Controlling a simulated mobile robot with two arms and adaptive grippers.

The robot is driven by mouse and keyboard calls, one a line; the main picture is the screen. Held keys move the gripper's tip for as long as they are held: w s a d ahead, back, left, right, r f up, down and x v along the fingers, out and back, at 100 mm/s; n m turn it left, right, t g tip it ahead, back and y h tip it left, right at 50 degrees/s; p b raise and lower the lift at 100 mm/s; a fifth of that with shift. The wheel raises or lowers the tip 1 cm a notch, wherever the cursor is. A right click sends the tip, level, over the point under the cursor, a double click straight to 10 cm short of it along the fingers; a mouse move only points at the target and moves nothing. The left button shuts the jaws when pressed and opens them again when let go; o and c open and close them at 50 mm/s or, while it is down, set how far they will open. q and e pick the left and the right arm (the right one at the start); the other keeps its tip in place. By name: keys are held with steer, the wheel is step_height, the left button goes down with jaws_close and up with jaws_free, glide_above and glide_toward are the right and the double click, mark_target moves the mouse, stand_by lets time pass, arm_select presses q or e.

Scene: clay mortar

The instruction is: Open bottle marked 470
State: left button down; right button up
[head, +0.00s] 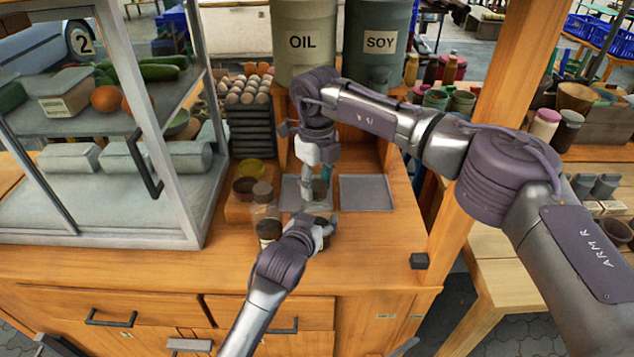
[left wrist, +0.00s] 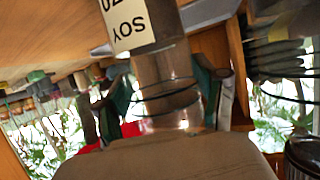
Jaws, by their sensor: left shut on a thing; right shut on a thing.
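The bottle (left wrist: 152,62) is in the left wrist view, upside down in the picture. Its pale label shows "SOY" and a number ending in 70; the first digit is cut off. My left gripper (head: 316,230) is low over the counter, shut around the bottle; its fingers (left wrist: 163,100) flank the clear neck in the left wrist view. My right gripper (head: 314,192) comes down from above, shut at the bottle's top. The grippers hide most of the bottle in the head view, and the cap cannot be made out.
A clear jar with a brown cap (head: 265,208) and a dark-capped bottle (head: 268,232) stand close left of the grippers. A grey tray (head: 366,193) lies to the right. The glass case (head: 120,213) borders the left. OIL (head: 304,65) and SOY (head: 379,62) containers stand behind. The front right counter is mostly clear.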

steer(key=n, duration=1.3)
steer(key=shift+n, duration=0.3)
steer(key=n, duration=0.6)
steer(key=shift+n, duration=0.3)
steer(key=n, duration=0.7)
steer(key=shift+r, duration=0.1)
steer(key=shift+r, duration=0.15)
steer(key=shift+r, duration=0.95)
steer(key=shift+r, duration=0.1)
